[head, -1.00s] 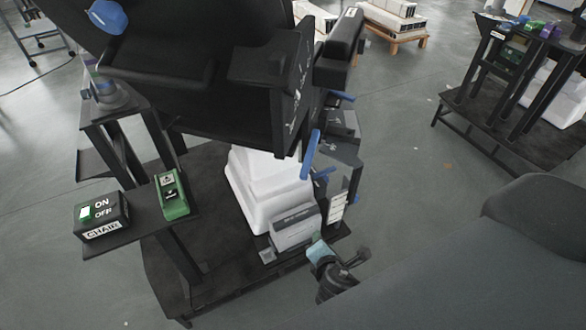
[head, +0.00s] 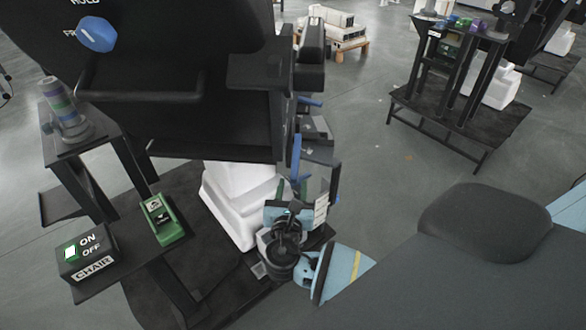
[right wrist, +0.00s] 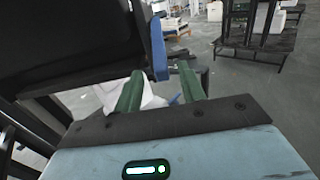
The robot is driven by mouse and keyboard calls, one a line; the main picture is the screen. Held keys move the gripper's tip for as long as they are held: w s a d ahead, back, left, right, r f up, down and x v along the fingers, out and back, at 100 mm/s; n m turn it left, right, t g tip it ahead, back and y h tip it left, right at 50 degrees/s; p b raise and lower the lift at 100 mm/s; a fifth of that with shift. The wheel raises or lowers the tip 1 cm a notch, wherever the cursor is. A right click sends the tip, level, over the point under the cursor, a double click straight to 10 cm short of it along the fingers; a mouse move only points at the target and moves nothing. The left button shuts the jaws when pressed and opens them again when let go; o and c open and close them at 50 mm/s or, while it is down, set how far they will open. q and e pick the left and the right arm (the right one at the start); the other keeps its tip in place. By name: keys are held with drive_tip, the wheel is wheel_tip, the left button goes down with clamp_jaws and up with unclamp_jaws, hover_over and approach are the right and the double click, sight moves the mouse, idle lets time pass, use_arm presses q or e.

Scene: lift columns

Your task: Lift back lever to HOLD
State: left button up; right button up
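A long blue lever (head: 296,155) hangs at the right side of the black chair (head: 200,120). It also shows in the right wrist view (right wrist: 158,45), upright, ahead of the gap between my green fingers. A blue round knob (head: 97,34) sits on the chair's back at the upper left, by a partly cut-off HOLD label (head: 85,2). I cannot tell which one is the back lever. My right gripper (head: 292,196) is just below the long lever; in the right wrist view its fingers (right wrist: 158,84) stand apart with nothing clearly held. My left gripper is not in view.
A stand at the left carries a CHAIR ON/OFF box (head: 85,255) and a green switch box (head: 162,218). A white column base (head: 235,210) stands under the chair. Another workstation (head: 450,105) is at the upper right, with clear floor between.

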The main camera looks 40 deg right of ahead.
sight(295, 167)
drive_tip(key=shift+x, duration=3.85)
clamp_jaws()
